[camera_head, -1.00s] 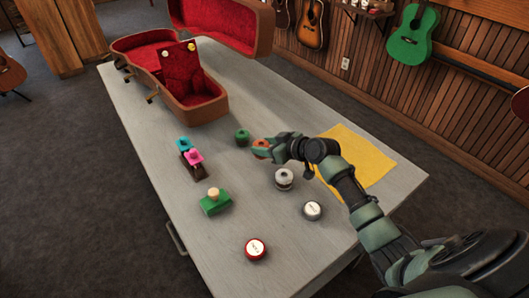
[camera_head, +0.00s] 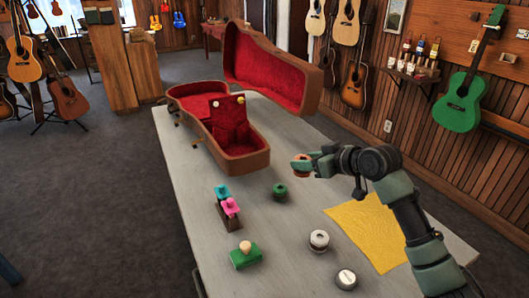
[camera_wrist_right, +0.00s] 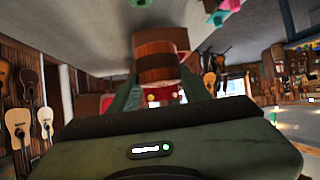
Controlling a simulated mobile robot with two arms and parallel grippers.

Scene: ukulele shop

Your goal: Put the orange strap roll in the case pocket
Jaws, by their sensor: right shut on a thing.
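My right gripper (camera_head: 303,165) is shut on the orange strap roll (camera_head: 300,168) and holds it above the table, to the right of the case's near end. In the right wrist view the roll (camera_wrist_right: 160,55) shows as a brown-orange cylinder between the two fingers. The open instrument case (camera_head: 262,160) has a red plush lining and a brown shell; its lid leans back behind it. The case pocket (camera_head: 229,119) is a red compartment inside with an upright red flap bearing two small round knobs. My left gripper is not in view.
A green roll (camera_head: 280,191) stands on the grey table (camera_head: 190,190) below the held roll. A pink and teal item rack (camera_head: 229,208), a green block (camera_head: 245,256), a white-topped roll (camera_head: 319,240) and a silver tin (camera_head: 346,279) stand nearer. A yellow cloth (camera_head: 370,232) lies at right.

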